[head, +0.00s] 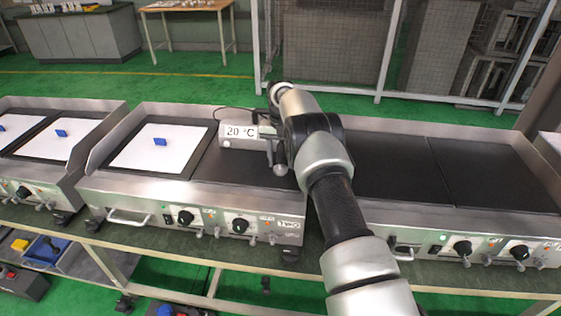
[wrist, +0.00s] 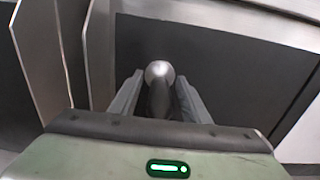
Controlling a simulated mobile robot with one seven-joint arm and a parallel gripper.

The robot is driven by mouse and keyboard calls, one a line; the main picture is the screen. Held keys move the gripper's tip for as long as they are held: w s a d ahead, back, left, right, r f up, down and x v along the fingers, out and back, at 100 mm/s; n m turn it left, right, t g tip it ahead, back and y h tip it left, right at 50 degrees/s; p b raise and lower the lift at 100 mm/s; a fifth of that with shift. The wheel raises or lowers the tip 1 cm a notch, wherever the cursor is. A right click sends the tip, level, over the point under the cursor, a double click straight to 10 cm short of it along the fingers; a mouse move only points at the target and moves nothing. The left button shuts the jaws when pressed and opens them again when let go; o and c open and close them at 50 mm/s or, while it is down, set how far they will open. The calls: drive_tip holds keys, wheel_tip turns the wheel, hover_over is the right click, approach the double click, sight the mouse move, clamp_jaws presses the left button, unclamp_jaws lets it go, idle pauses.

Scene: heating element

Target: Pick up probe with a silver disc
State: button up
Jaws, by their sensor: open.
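The probe shows in the wrist view as a dark handle ending in a round silver disc (wrist: 159,70). Its handle lies between the two fingers of my gripper (wrist: 158,98), which are apart on either side of it. I cannot tell whether either finger touches it. In the head view my gripper (head: 271,146) is over the middle griddle, just right of the 20 °C display box (head: 238,132). A small silver round end (head: 280,170) shows just below it, and my arm hides most of the rest.
White sheets with blue blocks (head: 160,142) lie on the griddles to the left. Raised metal walls (wrist: 97,50) divide the griddles and stand close to my gripper in the wrist view. The dark right-hand griddle (head: 485,172) is bare.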

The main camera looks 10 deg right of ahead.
drive_tip(key=shift+c, duration=0.5)
drive_tip(key=shift+r, duration=0.1)
clamp_jaws()
drive_tip(key=shift+r, duration=0.1)
